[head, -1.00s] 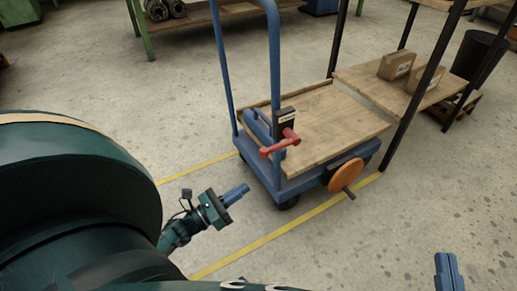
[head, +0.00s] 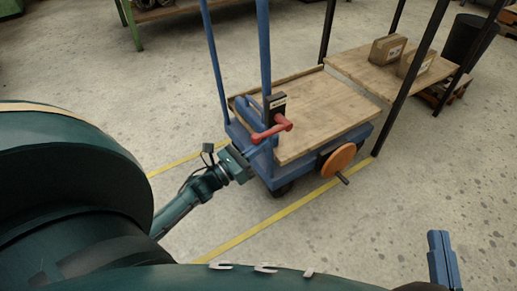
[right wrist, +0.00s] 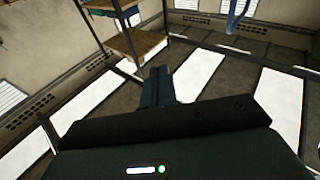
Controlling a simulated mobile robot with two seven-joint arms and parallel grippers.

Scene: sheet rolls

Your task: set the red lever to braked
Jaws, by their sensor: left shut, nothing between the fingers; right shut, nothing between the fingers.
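The red lever (head: 272,131) sits on a black bracket (head: 275,107) at the near left corner of the blue cart (head: 270,176). Its arm points left and slightly down, ending in a rounded grip. My left gripper (head: 258,150) is just below the lever, by the cart's corner. Its blue fingers are hard to tell from the blue frame, and I cannot tell whether they touch it. My right gripper (head: 441,256) is shut and empty at the lower right, well away from the cart. Its fingers also show in the right wrist view (right wrist: 157,85).
An orange handwheel (head: 338,160) with a dark handle sticks out from the cart's near side. Two blue posts rise at the cart's left end. A wooden shelf (head: 352,66) with cardboard boxes (head: 388,48) stands beyond. Yellow lines mark the floor, which is clear at the front right.

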